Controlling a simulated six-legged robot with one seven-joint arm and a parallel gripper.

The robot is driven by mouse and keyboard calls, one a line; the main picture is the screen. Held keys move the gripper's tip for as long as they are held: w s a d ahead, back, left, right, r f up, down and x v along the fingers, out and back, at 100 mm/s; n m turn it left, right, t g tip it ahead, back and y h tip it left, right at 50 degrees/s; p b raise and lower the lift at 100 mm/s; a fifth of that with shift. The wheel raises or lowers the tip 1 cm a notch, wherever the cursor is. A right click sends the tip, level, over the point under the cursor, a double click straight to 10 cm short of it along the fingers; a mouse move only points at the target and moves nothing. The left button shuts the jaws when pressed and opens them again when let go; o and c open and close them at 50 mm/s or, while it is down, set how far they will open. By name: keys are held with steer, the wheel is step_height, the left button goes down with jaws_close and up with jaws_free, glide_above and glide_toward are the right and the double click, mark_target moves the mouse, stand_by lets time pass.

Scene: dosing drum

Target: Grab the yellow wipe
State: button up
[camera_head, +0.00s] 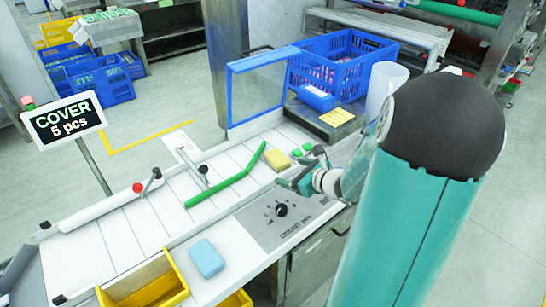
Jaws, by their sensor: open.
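A small yellow block (277,159), which looks like the yellow wipe, lies at the far right end of the white slatted belt, beside the green bar. My gripper (287,181) is open and empty, just in front and slightly right of the yellow block, apart from it in the picture. Its height above the surface is hard to tell. My arm comes in from the right and hides part of the bench there. A flat yellow piece with dark lines (337,117) lies on a dark plate farther back.
A blue block (206,258) lies on the front white surface near yellow bins (150,283). A green bar (230,180) crosses the belt. A blue-framed clear panel (257,88) stands behind.

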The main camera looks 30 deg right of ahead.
steer(key=d+m, duration=0.1)
steer(key=d+f+m+h, duration=0.1)
steer(key=d, duration=0.1)
steer(key=d+f+m+h, duration=0.1)
steer(key=shift+s+d+f+m+t, duration=0.1)
steer(key=shift+s+d+m+t, duration=0.2)
steer(key=shift+s+d, duration=0.1)
glide_toward(282, 161)
steer(key=x, duration=0.3)
steer(key=shift+x, duration=2.75)
steer(key=c, duration=1.1)
